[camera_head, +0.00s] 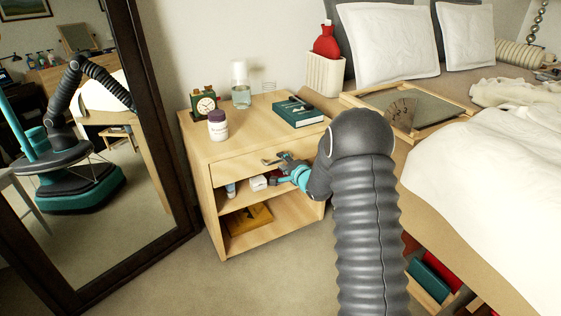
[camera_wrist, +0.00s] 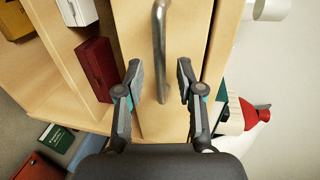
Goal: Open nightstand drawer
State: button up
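The wooden nightstand (camera_head: 196,160) stands beside the bed. Its drawer (camera_head: 232,170) is at the top, under the tabletop, and looks shut. The grey metal handle (camera_head: 268,162) is on the drawer front, partly hidden by my gripper. My gripper (camera_head: 285,168) is in front of the drawer at the handle. In the wrist view the handle (camera_wrist: 160,45) runs down the drawer front (camera_wrist: 190,40) and its lower end lies between the fingers. My gripper (camera_wrist: 158,72) is open, one finger on each side of the handle. Gaps show between the handle and both fingers.
On the nightstand top are a clock (camera_head: 206,104), a white jar (camera_head: 217,125), a glass carafe (camera_head: 241,90) and a green book (camera_head: 298,113). The open shelves below hold small items and a yellow envelope (camera_head: 246,219). The bed (camera_head: 480,180) is close on the right, a mirror (camera_head: 100,200) on the left.

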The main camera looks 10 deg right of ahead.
jog(key=shift+x, duration=0.9)
grip_shut()
